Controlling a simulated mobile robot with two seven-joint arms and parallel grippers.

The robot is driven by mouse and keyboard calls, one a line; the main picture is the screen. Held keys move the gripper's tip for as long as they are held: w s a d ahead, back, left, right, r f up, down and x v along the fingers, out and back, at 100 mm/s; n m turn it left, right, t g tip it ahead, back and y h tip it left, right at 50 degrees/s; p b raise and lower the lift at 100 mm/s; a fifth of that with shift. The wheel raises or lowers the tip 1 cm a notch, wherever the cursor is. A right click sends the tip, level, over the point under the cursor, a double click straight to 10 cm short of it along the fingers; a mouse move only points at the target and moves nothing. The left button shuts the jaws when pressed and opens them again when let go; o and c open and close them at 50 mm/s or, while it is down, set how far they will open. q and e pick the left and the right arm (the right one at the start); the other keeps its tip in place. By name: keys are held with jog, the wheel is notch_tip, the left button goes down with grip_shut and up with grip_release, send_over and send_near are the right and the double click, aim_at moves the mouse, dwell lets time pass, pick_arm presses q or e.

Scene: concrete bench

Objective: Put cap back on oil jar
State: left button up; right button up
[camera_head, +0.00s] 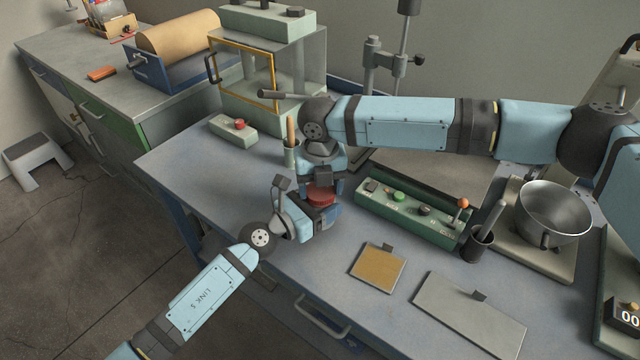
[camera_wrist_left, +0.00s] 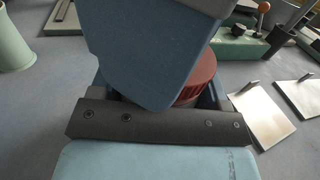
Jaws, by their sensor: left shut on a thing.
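A red ribbed cap (camera_head: 321,196) shows between my two grippers, over the front left part of the bench. It also shows in the left wrist view (camera_wrist_left: 198,80), partly covered by a blue link. My left gripper (camera_head: 318,217) is right below the cap, shut on what seems to be the oil jar. The jar's body is hidden by the gripper. My right gripper (camera_head: 322,183) points down from above, its fingers at either side of the cap's top. Whether these fingers touch the cap, and whether the cap is seated on the jar, I cannot tell.
A green control box (camera_head: 415,212) with knobs lies just right of the grippers. A tan plate (camera_head: 377,268) and a grey plate (camera_head: 468,315) lie in front. A dark cup (camera_head: 477,244) and a metal bowl (camera_head: 555,212) stand right. A glass-fronted case (camera_head: 245,75) stands behind.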

jog(key=shift+c, duration=0.8)
jog(key=m, duration=0.2)
jog(key=shift+f+m, duration=0.1)
jog(key=shift+m, duration=0.3)
jog(key=m, duration=1.3)
jog(key=o, duration=1)
